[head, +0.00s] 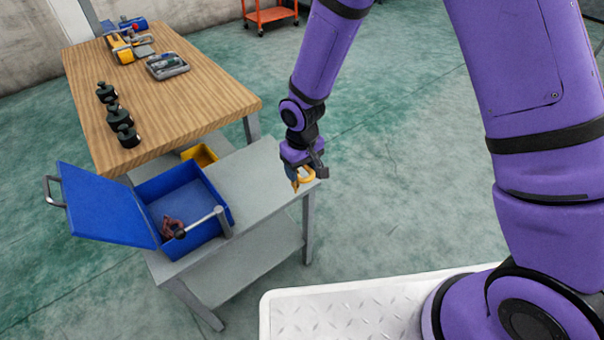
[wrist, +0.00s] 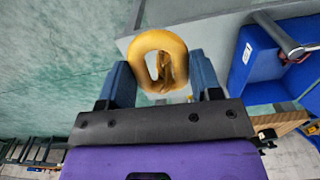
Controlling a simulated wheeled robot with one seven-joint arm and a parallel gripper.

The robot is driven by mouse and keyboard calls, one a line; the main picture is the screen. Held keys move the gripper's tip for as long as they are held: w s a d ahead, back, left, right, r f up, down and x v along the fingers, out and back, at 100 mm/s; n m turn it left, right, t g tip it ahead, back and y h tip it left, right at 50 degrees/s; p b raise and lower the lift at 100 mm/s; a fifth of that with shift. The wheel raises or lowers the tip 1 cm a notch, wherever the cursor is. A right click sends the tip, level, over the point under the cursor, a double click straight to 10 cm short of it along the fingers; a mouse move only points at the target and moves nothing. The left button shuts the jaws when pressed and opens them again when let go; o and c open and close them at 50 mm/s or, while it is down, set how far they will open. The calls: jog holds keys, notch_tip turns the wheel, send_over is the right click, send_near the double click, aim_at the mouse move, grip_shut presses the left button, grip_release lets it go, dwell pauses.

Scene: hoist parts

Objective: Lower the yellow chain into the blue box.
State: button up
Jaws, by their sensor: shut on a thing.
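My gripper (head: 305,172) is shut on the yellow chain (head: 299,178), above the right end of the grey bench. In the wrist view the chain (wrist: 159,62) shows as a thick yellow link between the two fingers of my gripper (wrist: 163,80), with more of it partly hidden behind. The blue box (head: 221,198) stands open on the bench, left of my gripper, with its lid (head: 103,203) swung out to the left. A reddish-brown object (head: 171,228) lies inside the box. The box also shows at the right of the wrist view (wrist: 242,62).
A grey bar with a dark knob (head: 203,222) crosses the box's front right corner. A yellow bin (head: 203,154) is behind the box. The wooden table (head: 190,95) carries several dark weights (head: 118,116) and a grey tray (head: 167,67). The grey bench (head: 262,172) is clear right of the box.

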notch_tip(320, 180, up, 6)
dwell(0.5)
dwell(0.8)
jog(key=w+a, duration=0.3)
jog(key=a, duration=1.3)
jog(key=w+a, duration=0.3)
jog(key=a, duration=1.4)
jog(key=shift+f, duration=0.1)
dwell(0.6)
dwell(0.6)
